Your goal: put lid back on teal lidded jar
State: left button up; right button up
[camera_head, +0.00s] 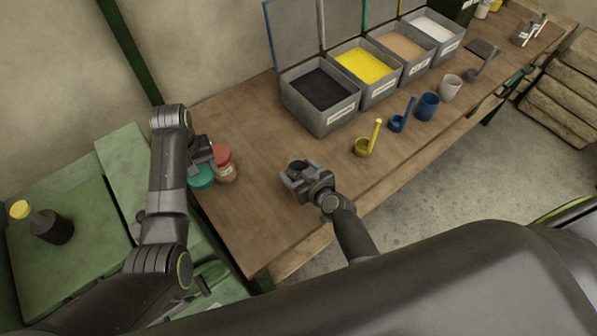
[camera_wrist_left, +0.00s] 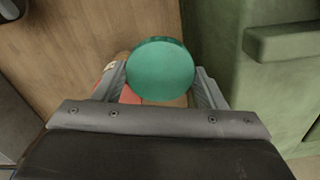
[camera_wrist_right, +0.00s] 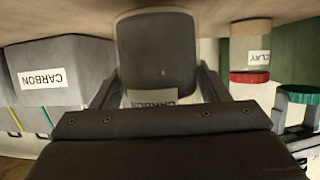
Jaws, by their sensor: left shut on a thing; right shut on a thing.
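The teal lid (camera_wrist_left: 160,68) is between the fingers of my left gripper (camera_wrist_left: 160,90), which is shut on it. In the head view the lid (camera_head: 202,178) is at the left end of the bench, beside a red-lidded jar (camera_head: 224,168). My right gripper (camera_head: 298,178) is shut on a dark jar (camera_wrist_right: 157,50) with a white label, seen upside down, that seems to read carbon. In the head view the jar's top (camera_head: 297,165) looks dark and lidless; the fingers hide most of its body. Lid and jar are well apart.
The red-lidded jar, labelled clay (camera_wrist_right: 258,55), stands close to the lid. Bins of black (camera_head: 322,122), yellow, tan and white powder line the back. A yellow scoop (camera_head: 366,147), blue scoop (camera_head: 400,122) and cups stand to the right. The bench between the grippers is clear.

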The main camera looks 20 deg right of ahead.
aim_at(299, 161)
pick_arm(q)
notch_tip(299, 161, up, 3)
jog(key=shift+f+p, duration=0.2)
jog(key=shift+p, duration=0.65)
pick_arm(e)
notch_tip(299, 161, up, 7)
jog(key=shift+r, duration=0.6)
jog(key=o, duration=0.5)
jog(key=shift+c, duration=0.2)
jog(key=c, duration=0.7)
